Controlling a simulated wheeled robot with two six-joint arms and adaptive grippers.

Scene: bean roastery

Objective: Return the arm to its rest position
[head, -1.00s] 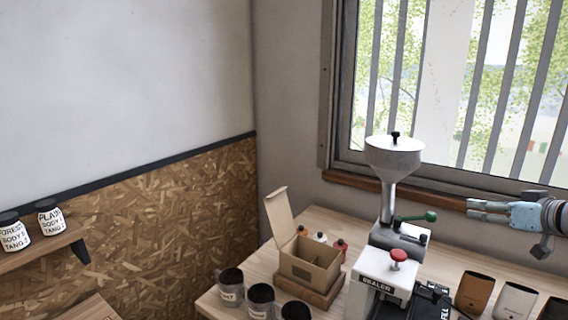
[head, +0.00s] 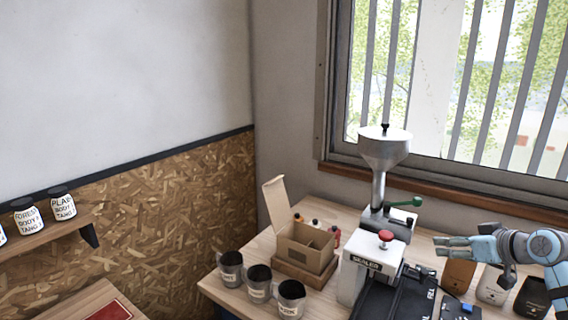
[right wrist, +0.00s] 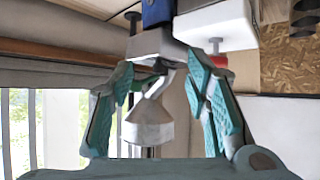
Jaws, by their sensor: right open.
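My right gripper (head: 456,244) comes in from the right in the head view, above the right part of the wooden table. It is open and empty, pointing left, in front of the bean pouches. In the right wrist view its two teal fingers (right wrist: 168,110) are spread apart, with the metal funnel of the grinder (right wrist: 150,125) seen between them in the background. My right arm (head: 530,248) is bent at the right edge. My left gripper is not in view.
The sealer (head: 375,250) and the grinder (head: 384,150) stand left of my right gripper. An open cardboard box (head: 305,245) and several labelled metal cups (head: 258,283) are farther left. Pouches (head: 458,272) stand below the gripper. A shelf (head: 60,240) with jars is at the far left.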

